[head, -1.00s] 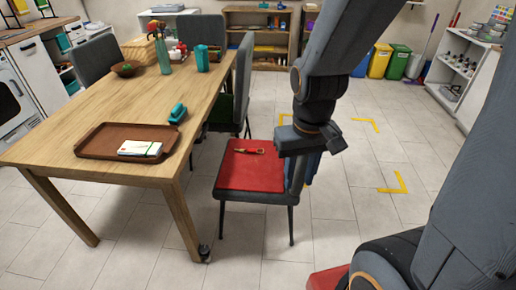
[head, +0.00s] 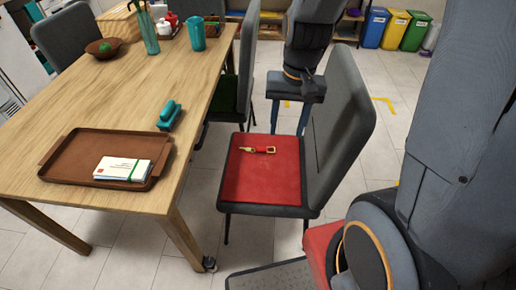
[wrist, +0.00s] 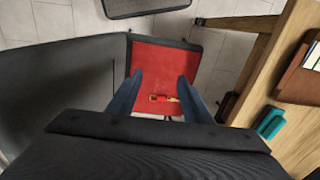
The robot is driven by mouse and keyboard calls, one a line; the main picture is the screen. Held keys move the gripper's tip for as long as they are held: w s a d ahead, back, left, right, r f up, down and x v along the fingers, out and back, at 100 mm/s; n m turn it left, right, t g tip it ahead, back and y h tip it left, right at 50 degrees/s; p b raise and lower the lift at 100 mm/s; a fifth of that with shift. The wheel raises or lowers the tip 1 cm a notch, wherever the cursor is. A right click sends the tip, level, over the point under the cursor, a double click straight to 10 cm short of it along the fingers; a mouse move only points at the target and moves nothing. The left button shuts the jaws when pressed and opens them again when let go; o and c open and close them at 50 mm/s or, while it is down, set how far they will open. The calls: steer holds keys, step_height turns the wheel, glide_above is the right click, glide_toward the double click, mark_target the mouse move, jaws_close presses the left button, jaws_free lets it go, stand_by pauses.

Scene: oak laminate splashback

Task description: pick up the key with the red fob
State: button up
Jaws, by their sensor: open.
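The key with the red fob (head: 259,149) lies flat on the red seat of a dark grey chair (head: 262,182). Gold metal shows at both ends of the fob. My gripper (head: 289,119) points down with its blue fingers apart and empty, above and behind the key in the head view. In the wrist view, the key (wrist: 163,98) shows between the open fingers (wrist: 160,78), on the red seat well below them. Nothing touches the key.
The chair's backrest (head: 342,130) rises right of the seat. Another chair stands behind.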

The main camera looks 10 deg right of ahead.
steer(key=w+f+m+y+b, duration=0.2)
steer(key=w+f+m+b, duration=0.45)
steer(key=w+f, duration=0.75)
steer(key=m+y+b, duration=0.2)
steer(key=m+b, duration=0.2)
steer(key=m, duration=0.7)
glide_toward(259, 148)
steer(key=shift+s+a+f+t, duration=0.2)
steer(key=shift+a+f+t, duration=0.1)
steer(key=shift+a+f, duration=0.1)
steer(key=shift+p+x, duration=0.45)
steer(key=shift+x, duration=3.1)
steer(key=shift+s+d, duration=0.2)
steer(key=shift+c, duration=0.4)
steer(key=c, duration=1.1)
